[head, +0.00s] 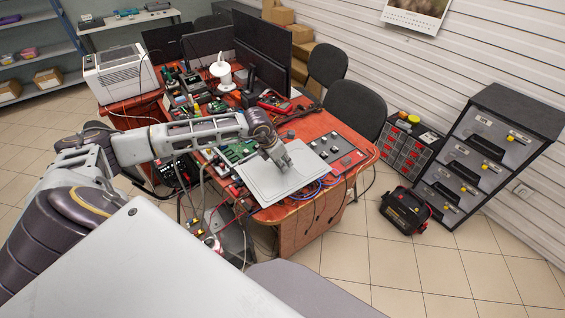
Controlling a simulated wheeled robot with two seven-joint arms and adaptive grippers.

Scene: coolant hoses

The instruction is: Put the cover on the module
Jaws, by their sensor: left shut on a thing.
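A flat light-grey plate, which looks like the cover (268,189), is at the front of the red-brown desk in the head view. My left gripper (284,167) reaches in from the left and is shut on it near its far middle. The plate looks roughly level. I cannot tell whether it rests on something or is held just above. I cannot make out the module; the plate may hide it. Blue hoses or cables (324,182) show at the plate's right edge. My right gripper is not in view.
A dark panel with knobs (343,157) lies right of the plate. Green circuit boards (236,150), loose cables and a red multimeter (274,102) crowd the desk (310,128). Monitors stand behind. A drawer cabinet (480,150) and a black case (405,210) stand right on open floor.

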